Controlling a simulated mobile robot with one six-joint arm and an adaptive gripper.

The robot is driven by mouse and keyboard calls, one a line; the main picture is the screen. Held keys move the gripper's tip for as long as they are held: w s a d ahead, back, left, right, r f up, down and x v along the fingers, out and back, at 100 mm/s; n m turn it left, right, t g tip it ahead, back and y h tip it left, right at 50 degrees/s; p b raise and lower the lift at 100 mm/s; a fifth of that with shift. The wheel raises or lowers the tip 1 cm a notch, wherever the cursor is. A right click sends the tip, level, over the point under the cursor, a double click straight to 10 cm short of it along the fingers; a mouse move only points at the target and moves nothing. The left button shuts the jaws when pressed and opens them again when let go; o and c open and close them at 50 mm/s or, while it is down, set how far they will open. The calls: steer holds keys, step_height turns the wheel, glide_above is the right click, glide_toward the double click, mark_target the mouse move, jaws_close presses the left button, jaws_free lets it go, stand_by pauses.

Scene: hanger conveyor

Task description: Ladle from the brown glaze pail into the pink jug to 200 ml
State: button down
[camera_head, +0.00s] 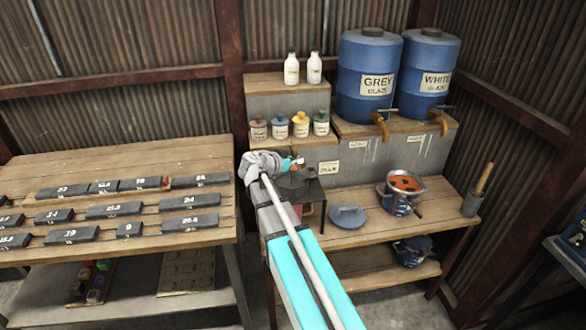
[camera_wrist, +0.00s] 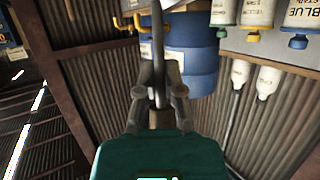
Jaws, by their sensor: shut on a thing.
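A metal pail (camera_head: 395,206) with orange-brown glaze in it stands open on the bench, right of centre in the head view. My gripper (camera_head: 292,164) is left of it, above a dark object on the bench's left end. In the wrist view my gripper (camera_wrist: 158,92) is shut on a grey rod (camera_wrist: 158,45), which looks like the ladle's handle. The ladle's bowl cannot be made out. A small pinkish patch (camera_head: 308,208) beside my arm may be the pink jug; it is mostly hidden, and its fill level cannot be seen.
A blue-grey lid (camera_head: 347,215) lies left of the pail. A container with wooden handles (camera_head: 471,204) stands at the right end. Blue glaze drums (camera_head: 367,65), small jars (camera_head: 301,124) and white bottles (camera_head: 291,69) stand behind. A table with numbered dark bars (camera_head: 115,210) is at left.

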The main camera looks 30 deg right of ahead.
steer(key=shift+a+r+g, duration=0.1)
steer(key=shift+r+g, duration=0.05)
steer(key=shift+g, duration=0.15)
steer(key=shift+w+a+r+n+h, duration=0.15)
steer(key=shift+w+n, duration=0.15)
steer(key=shift+n, duration=0.15)
steer(key=shift+w+a+r+n+h, duration=0.15)
steer(key=shift+w+n, duration=0.15)
steer(key=shift+n, duration=0.15)
stand_by(2.1)
steer(key=shift+w+a+n+g+h+b, duration=0.2)
steer(key=shift+w+n+g, duration=0.1)
steer(key=shift+w+n, duration=0.25)
steer(key=shift+w+a+n+g+h+b, duration=0.2)
steer(key=shift+w+n+g, duration=0.1)
steer(key=shift+w+n, duration=0.2)
stand_by(3.7)
